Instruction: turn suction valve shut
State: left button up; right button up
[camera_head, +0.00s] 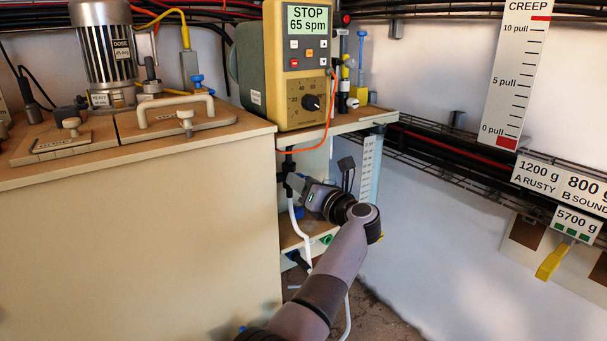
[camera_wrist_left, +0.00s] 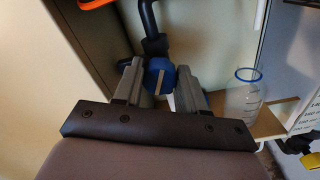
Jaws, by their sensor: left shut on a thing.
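The suction valve shows in the left wrist view as a round blue knob (camera_wrist_left: 154,76) with a pale line across its face. The line stands nearly upright, tilted a little. A black pipe (camera_wrist_left: 149,22) runs up from the knob. My left gripper (camera_wrist_left: 158,80) has one finger on each side of the knob and is shut on it. In the head view my left gripper (camera_head: 297,184) reaches under the pump's shelf, and the knob is mostly hidden there. My right gripper is in neither view.
A control box (camera_head: 297,70) reading STOP, 65 spm stands on the shelf above my gripper. A large cabinet (camera_head: 140,250) is close on the left. A clear cylinder (camera_wrist_left: 243,97) stands right of the knob. An orange cable (camera_head: 327,125) hangs by the shelf.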

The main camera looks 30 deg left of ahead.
pick_arm(q)
jog(key=m+p, duration=0.6)
jog(key=m, duration=0.5)
jog(key=shift+w+d+f+p, duration=0.1)
jog(key=shift+f+p, duration=0.05)
jog(key=shift+p, duration=0.15)
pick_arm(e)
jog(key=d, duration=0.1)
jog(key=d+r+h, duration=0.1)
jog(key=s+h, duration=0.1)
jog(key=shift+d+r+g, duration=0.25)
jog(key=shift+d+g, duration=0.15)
pick_arm(q)
jog(key=shift+m, duration=0.4)
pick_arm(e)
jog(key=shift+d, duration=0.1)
pick_arm(q)
jog(key=o, duration=1)
jog(key=shift+o, duration=0.2)
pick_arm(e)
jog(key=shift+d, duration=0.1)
